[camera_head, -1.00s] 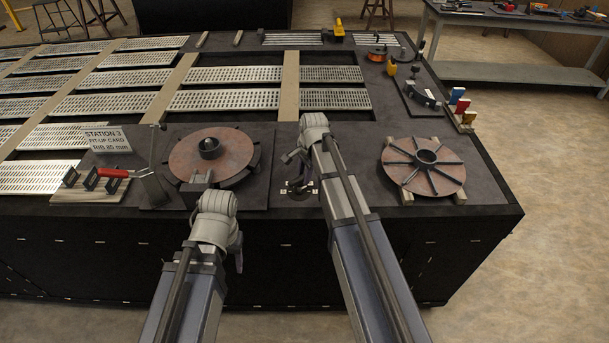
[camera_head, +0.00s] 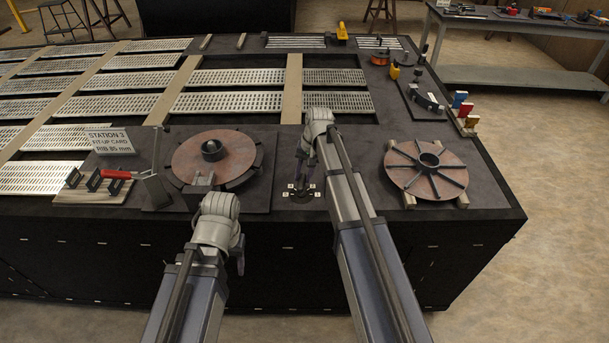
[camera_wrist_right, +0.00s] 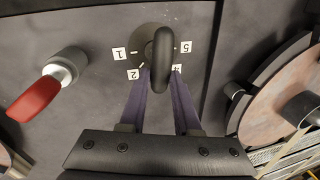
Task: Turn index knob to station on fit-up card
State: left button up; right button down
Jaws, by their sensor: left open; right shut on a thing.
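The fit-up card (camera_head: 110,142) stands at the left and reads "STATION 3, FIT-UP CARD, RIB 85 mm". The index dial (camera_head: 300,196) lies flat on the table between the two reels. In the right wrist view, the black bar-shaped knob (camera_wrist_right: 162,55) stands on it, with labels 1, 2, 4 and 5 around it. No 3 label shows; the fingers cover that side. The knob's near end lies between 2 and 4. My right gripper (camera_head: 305,184) is shut on the knob, seen also in the wrist view (camera_wrist_right: 161,80).
The left reel (camera_head: 230,155) with a dark hub sits on a plate. The right reel (camera_head: 425,170), with dark ribs, rests on wooden blocks. A red-handled clamp (camera_head: 115,174) is at the left. A red-tipped grey post (camera_wrist_right: 50,88) stands near the dial in the wrist view.

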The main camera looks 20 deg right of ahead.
jog(key=shift+w+n, duration=0.1)
jog(key=shift+n, duration=0.5)
jog(key=shift+a, duration=0.1)
jog(key=c, duration=0.6)
grip_release()
jog(key=shift+c, duration=0.2)
notch_tip(320, 180, up, 8)
jog(key=d+p, duration=0.1)
jog(key=p, duration=0.6)
jog(key=shift+s+d+f+p, duration=0.2)
jog(key=shift+s+d+p, duration=0.05)
jog(key=shift+p, duration=0.1)
